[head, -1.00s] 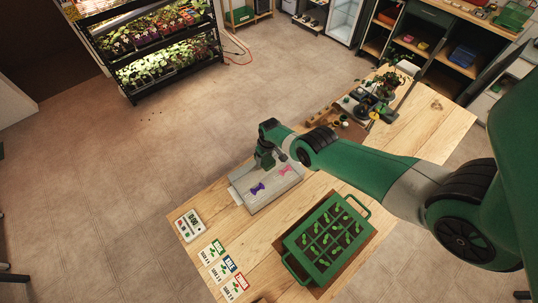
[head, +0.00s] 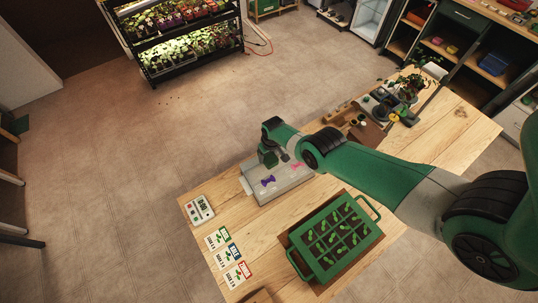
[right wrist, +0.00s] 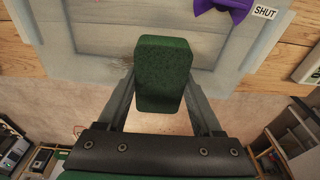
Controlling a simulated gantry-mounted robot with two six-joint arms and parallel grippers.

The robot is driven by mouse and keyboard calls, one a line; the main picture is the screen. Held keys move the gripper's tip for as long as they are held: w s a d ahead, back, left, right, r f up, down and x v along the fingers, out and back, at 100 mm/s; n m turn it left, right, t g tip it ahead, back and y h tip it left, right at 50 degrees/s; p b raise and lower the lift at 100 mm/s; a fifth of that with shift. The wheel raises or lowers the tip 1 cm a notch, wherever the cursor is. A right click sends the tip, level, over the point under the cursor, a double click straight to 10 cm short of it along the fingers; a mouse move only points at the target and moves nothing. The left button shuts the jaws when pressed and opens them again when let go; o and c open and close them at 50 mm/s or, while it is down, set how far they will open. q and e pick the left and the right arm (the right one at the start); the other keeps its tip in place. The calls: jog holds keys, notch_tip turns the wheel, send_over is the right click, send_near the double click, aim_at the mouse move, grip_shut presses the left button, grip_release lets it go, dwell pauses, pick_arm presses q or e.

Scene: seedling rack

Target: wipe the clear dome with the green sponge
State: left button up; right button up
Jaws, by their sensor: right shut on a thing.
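The clear dome (head: 296,182) is a low, greyish see-through cover on the wooden table, with a purple and a pink bow-shaped piece on top. My right gripper (head: 268,160) is at the dome's far left edge. It is shut on the green sponge (right wrist: 163,75), which overlaps the dome's edge in the wrist view. I cannot tell whether the sponge touches the dome. The gripper hides the sponge in the head view. My left gripper is out of view.
A green seedling tray (head: 372,236) stands right of the dome. A white timer (head: 200,211) and several seed cards (head: 228,257) lie at the table's left. Pots and a plant (head: 404,86) crowd the far end. Bare wood (head: 240,215) lies around the timer and cards.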

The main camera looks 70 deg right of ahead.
aim_at(284, 150)
jog(key=shift+s+d, duration=1.15)
jog(key=shift+d, duration=0.25)
jog(key=shift+s+d+f, duration=0.1)
jog(key=shift+s+d, duration=0.55)
jog(key=shift+d, duration=0.25)
jog(key=shift+s+d, duration=0.65)
jog(key=shift+d, duration=0.25)
jog(key=shift+s+d+b, duration=0.35)
jog(key=shift+s+d, duration=0.65)
jog(key=shift+d, duration=0.25)
jog(key=shift+w+a+p, duration=0.35)
jog(key=shift+w+a, duration=0.7)
jog(key=shift+a, duration=0.3)
jog(key=shift+w+a, duration=0.65)
jog(key=shift+a, duration=0.2)
jog(key=shift+w+a, duration=0.65)
jog(key=shift+a, duration=0.2)
jog(key=shift+w+a, duration=0.6)
jog(key=shift+a, duration=0.2)
jog(key=shift+w+a, duration=0.55)
jog(key=shift+a, duration=0.2)
